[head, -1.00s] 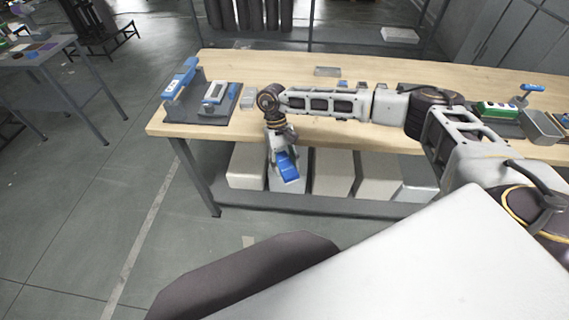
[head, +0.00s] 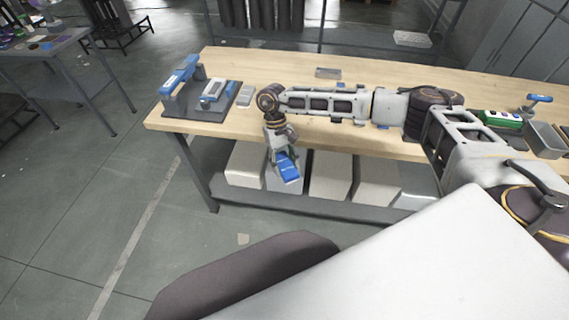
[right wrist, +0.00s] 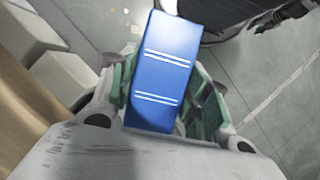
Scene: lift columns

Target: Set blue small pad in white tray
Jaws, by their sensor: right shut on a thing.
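The blue small pad (head: 287,168) is a flat blue block. In the right wrist view the pad (right wrist: 160,72) shows two pairs of white lines across its face. My right gripper (head: 283,157) is shut on it and holds it in front of the long table's front edge, below the top's level. In the right wrist view the green-lined fingers (right wrist: 165,100) lie on either side of the pad. I cannot pick out a white tray with certainty in either view. My left gripper is not in view.
The wooden table (head: 300,65) carries a grey fixture with blue clamps (head: 180,78) at left, a shallow grey tray (head: 327,72) at the back and a grey bin (head: 541,139) at right. Pale bins (head: 331,177) stand on its lower shelf. Another table (head: 50,50) stands far left.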

